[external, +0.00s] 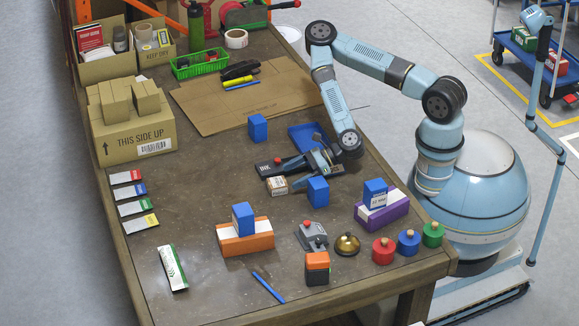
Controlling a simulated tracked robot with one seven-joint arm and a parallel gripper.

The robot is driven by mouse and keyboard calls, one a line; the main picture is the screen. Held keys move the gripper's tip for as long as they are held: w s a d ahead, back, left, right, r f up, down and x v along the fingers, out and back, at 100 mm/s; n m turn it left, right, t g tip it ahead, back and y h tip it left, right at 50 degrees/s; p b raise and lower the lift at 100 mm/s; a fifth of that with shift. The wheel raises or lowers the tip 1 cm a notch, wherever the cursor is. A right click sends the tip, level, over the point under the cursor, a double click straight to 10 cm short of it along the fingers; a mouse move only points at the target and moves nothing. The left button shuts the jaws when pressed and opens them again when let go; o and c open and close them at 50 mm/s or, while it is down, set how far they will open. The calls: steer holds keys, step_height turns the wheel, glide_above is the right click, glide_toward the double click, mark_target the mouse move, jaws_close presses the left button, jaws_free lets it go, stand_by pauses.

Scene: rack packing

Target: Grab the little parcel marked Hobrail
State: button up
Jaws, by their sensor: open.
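No name Hobrail can be read on any parcel in this view. A small tan and white box (276,187) with fine print lies by the fingertips of my gripper (287,174); the print is too small to read. My gripper is open, low over the table, and points left. I cannot tell whether it touches the box. Small blue blocks stand behind the gripper (257,128), in front of it (318,191), on an orange and white box (245,238) and on a purple and white box (382,211). The last block bears a white label.
A dark INK pad (268,168) lies close beside the gripper, with a blue tray (305,137) behind. A grey stapler-like device (311,236), brass bell (347,244) and coloured stamps (383,251) stand at the front. A carton (132,137) is at left. The left-centre table is clear.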

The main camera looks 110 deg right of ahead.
mark_target(283, 181)
steer(key=shift+x, duration=3.1)
steer(key=c, duration=1.1)
